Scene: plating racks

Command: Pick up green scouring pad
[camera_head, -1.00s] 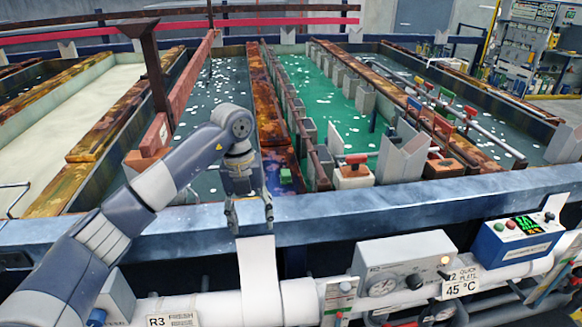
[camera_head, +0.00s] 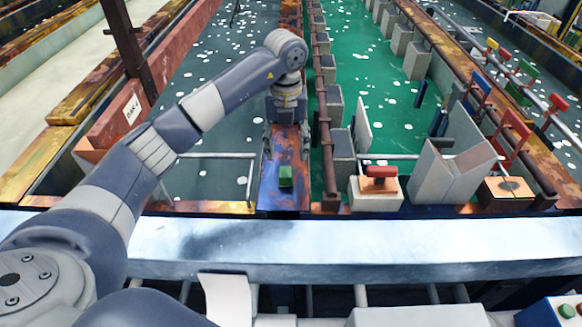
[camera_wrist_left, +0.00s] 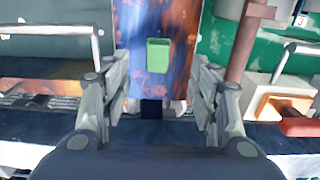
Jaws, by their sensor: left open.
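The green scouring pad (camera_head: 286,175) is a small green block lying on the rusty, blue-stained divider (camera_head: 283,197) between two tanks, near its front end. In the left wrist view the pad (camera_wrist_left: 158,55) shows between the finger lines, towards the far end. My left gripper (camera_head: 287,146) is over the divider, pointing down, just behind the pad in the head view. Its fingers (camera_wrist_left: 158,80) are spread wide and hold nothing. I see no contact with the pad. My right gripper is in no view.
A green-liquid tank (camera_head: 385,125) with a brown rail (camera_head: 322,130) lies right of the divider, and a dark tank (camera_head: 205,125) lies left. A blue-grey ledge (camera_head: 330,245) runs along the front.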

